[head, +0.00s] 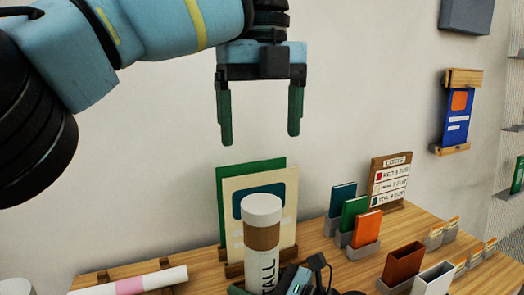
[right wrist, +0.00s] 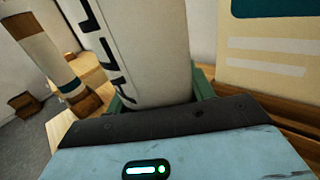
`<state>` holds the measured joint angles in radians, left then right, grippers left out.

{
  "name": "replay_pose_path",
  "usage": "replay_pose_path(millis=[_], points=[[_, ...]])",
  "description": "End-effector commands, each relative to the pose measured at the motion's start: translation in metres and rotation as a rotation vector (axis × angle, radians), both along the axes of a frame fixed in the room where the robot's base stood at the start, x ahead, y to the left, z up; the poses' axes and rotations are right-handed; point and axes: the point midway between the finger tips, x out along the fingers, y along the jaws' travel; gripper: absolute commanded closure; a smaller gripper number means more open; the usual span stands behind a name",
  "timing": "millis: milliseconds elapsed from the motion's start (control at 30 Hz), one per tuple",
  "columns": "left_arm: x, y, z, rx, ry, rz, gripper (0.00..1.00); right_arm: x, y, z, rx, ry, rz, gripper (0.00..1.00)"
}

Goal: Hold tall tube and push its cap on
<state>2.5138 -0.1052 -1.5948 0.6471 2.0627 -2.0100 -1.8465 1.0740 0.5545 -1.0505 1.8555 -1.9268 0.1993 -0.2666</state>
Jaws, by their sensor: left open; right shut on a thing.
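The tall tube (head: 259,271) stands upright at the front of the table, white with dark "TALL" lettering and a brown band below its top. A white cap (head: 262,208) sits at its top, above the brown band; I cannot tell how far down it is pushed. My right gripper (right wrist: 160,97) is shut around the tube (right wrist: 145,45) low on its body, a green finger on each side. In the head view the right gripper is partly cut off at the bottom edge. My left gripper (head: 260,138) is open and empty, pointing down above the cap, clear of it.
Green and cream boards (head: 285,200) stand just behind the tube. A white tube with a pink band (head: 130,285) lies at the left. Small books (head: 355,215), a brown box (head: 403,264) and a list sign (head: 390,180) stand to the right. The air around the left gripper is free.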

Motion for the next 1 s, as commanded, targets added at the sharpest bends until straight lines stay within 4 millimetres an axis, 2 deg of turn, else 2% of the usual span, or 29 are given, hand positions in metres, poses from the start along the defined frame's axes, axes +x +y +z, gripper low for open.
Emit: replay_pose_path(millis=[167, 200, 367, 733, 1000], points=[[0.000, 0.000, 0.000, 0.000, 0.000, 0.000, 0.16, 0.000, 0.000, 0.000, 0.000, 0.000, 0.000, 0.88], [0.000, 0.000, 0.000, 0.000, 0.000, 0.000, 0.16, 0.000, 0.000, 0.000, 0.000, 0.000, 0.000, 0.43], [0.000, 0.000, 0.000, 0.000, 0.000, 0.000, 0.16, 0.000, 0.000, 0.000, 0.000, 0.000, 0.000, 0.22], [0.001, 0.000, -0.003, 0.001, 0.004, 0.000, 0.16, -0.002, -0.006, -0.001, 0.000, 0.001, -0.001, 0.22], [0.009, 0.000, -0.023, 0.000, 0.028, 0.000, 0.16, -0.019, -0.041, -0.004, -0.001, 0.005, -0.002, 0.22]])
